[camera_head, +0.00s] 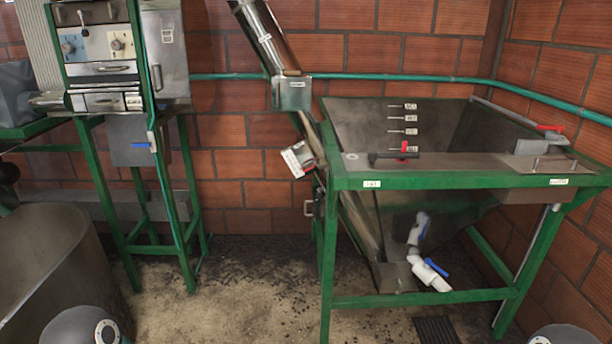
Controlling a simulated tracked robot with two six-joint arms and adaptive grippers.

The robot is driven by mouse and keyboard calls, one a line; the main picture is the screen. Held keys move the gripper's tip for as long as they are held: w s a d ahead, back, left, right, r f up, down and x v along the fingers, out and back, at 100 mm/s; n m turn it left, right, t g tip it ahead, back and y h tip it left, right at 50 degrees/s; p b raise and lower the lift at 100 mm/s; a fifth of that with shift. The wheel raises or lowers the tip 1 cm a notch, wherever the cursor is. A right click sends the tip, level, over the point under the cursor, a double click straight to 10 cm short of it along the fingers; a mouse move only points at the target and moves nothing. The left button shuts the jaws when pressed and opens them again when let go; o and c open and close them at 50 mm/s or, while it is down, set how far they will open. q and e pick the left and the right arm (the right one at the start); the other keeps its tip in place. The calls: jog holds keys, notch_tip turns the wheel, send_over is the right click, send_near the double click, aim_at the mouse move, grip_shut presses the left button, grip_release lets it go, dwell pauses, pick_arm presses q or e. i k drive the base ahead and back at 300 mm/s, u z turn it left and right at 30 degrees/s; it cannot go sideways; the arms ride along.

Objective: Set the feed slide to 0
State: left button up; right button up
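No part is readable as the feed slide, and I cannot tell its setting. A green-framed metal tank (455,165) stands at the right, with a flat plate along its front rim. A dark handle with a red part (393,153) lies on that rim near its left end. A red-ended lever (548,127) is at the tank's right rim. At the upper left is a green-framed machine with a panel of knobs (95,45). A blue-handled part (143,146) sits below its cabinet. Neither of my grippers is in view.
An inclined metal tube (265,38) rises from beside the tank. White pipes with blue handles (428,270) sit under the tank. A large grey vessel (55,270) stands at the lower left. The floor (235,285) between is open and stained, with a dark grate (436,330).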

aim_at(307, 167)
jog(key=u, duration=0.3)
jog(key=i, duration=1.6)
jog(key=z, duration=1.2)
jog(key=k, duration=1.05)
jog(key=u, duration=1)
